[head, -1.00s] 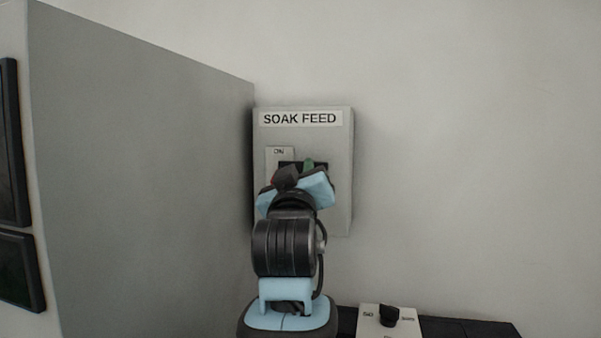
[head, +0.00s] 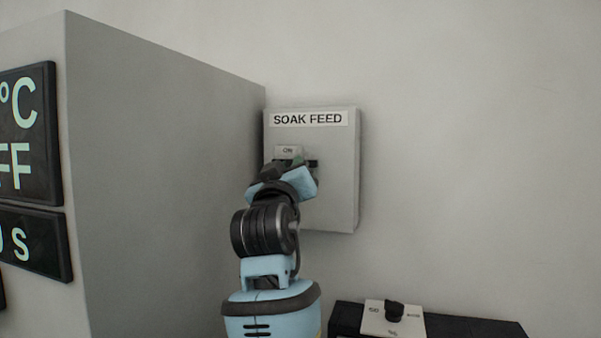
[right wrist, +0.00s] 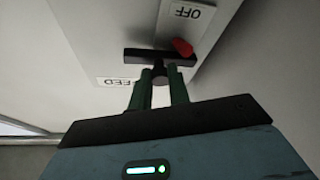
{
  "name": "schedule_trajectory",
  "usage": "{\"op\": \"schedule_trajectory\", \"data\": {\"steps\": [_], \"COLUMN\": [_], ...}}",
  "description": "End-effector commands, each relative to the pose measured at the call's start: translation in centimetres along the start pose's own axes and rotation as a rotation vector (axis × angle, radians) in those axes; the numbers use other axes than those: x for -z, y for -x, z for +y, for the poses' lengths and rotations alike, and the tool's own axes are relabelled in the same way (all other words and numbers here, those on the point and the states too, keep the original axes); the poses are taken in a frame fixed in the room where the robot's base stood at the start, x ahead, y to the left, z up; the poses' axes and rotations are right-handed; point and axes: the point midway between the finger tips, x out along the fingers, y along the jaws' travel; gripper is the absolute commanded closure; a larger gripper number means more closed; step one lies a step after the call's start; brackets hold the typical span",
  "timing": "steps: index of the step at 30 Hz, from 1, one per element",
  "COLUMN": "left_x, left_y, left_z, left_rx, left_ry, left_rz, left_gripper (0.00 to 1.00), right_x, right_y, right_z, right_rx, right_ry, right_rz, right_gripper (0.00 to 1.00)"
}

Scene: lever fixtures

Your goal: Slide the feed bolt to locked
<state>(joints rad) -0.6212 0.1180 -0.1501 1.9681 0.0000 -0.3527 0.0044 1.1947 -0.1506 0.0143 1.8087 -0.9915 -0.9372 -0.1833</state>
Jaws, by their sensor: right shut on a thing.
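The feed bolt's box (head: 338,195) is a light grey wall box labelled SOAK FEED, right of centre in the head view. A dark slot (head: 313,163) shows beside a small ON plate (head: 289,150). My right gripper (head: 286,166) is in front of the slot and hides much of it. In the right wrist view, the green fingers of my right gripper (right wrist: 160,77) are shut on a black bolt knob (right wrist: 159,68) at the dark slot (right wrist: 138,56). A red piece (right wrist: 183,47) and an OFF plate (right wrist: 188,14) are beside the slot. My left gripper is not in view.
A large grey cabinet (head: 165,170) stands close on the left, with dark display panels (head: 30,135) on its front. A low black unit (head: 460,328) with a white plate and black knob (head: 394,312) is at lower right. The wall right of the box is clear.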

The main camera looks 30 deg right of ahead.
Motion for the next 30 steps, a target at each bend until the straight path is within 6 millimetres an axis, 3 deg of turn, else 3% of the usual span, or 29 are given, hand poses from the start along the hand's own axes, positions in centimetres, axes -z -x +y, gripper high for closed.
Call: {"op": "schedule_trajectory", "data": {"steps": [8, 9, 14, 23, 30], "left_x": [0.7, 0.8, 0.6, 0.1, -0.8], "left_y": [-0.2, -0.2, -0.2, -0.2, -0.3], "left_z": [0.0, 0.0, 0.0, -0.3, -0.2], "left_rx": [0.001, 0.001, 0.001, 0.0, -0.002], "left_ry": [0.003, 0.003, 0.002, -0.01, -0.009], "left_rz": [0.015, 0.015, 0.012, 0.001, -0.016], "left_gripper": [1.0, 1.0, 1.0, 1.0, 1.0], "right_x": [0.2, 0.3, 0.2, 0.1, -0.1], "right_y": [0.1, 0.1, 0.1, 0.2, 3.0], "right_z": [-0.2, -0.2, -0.2, -0.2, -0.4], "right_rx": [0.004, 0.004, 0.004, 0.003, 0.007], "right_ry": [0.0, 0.0, 0.0, 0.0, -0.001], "right_rz": [0.007, 0.007, 0.006, 0.004, 0.003], "right_gripper": [1.0, 0.81, 0.6, 0.6, 0.6]}}
